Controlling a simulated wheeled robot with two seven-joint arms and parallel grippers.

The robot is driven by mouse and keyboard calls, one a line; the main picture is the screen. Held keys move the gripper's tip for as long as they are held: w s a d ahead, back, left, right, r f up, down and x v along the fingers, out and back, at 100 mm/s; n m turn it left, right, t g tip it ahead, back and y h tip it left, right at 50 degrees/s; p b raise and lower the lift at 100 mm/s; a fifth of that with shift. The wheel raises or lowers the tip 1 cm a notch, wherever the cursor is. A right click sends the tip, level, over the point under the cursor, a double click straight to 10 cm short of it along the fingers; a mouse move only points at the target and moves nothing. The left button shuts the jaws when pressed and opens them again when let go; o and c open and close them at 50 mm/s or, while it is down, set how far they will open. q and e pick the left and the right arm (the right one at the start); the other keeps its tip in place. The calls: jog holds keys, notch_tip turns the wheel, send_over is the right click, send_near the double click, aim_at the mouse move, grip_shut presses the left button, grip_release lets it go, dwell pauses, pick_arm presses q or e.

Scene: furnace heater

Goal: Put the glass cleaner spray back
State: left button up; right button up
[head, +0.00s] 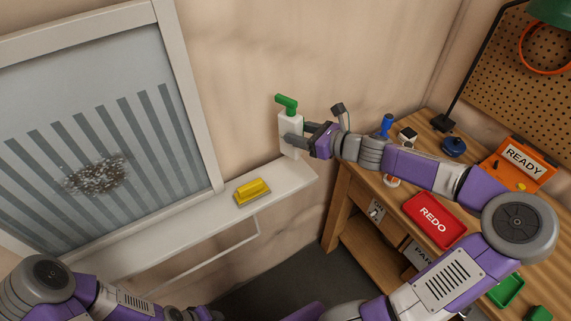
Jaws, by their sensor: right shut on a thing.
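The glass cleaner spray (290,134) is a white bottle with a green spray head. It is upright at the right end of the white ledge (170,221) under the window. Whether its base touches the ledge or hangs just above it, I cannot tell. My right gripper (303,136) reaches in from the right and is shut on the bottle's body. My left arm shows at the lower left, but its gripper's fingers cannot be made out.
A yellow sponge-like block (252,191) sits on the ledge left of the bottle. The window (95,130) has a dark speckled smudge. The wooden workbench at right holds a red REDO tray (434,220), an orange READY box (517,164) and a blue round object (454,147).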

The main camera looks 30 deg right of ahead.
aim_at(299, 158)
notch_tip(299, 158, down, 6)
jog(key=b, duration=0.2)
jog(key=shift+s+r+b, duration=0.1)
jog(key=shift+r+b, duration=0.15)
jog(key=shift+b, duration=0.15)
notch_tip(299, 158, down, 4)
jog(key=shift+f+b, duration=0.15)
jog(key=shift+b, duration=0.8)
jog(key=o, duration=0.6)
jog(key=p+v, duration=0.5)
jog(key=v, duration=0.7)
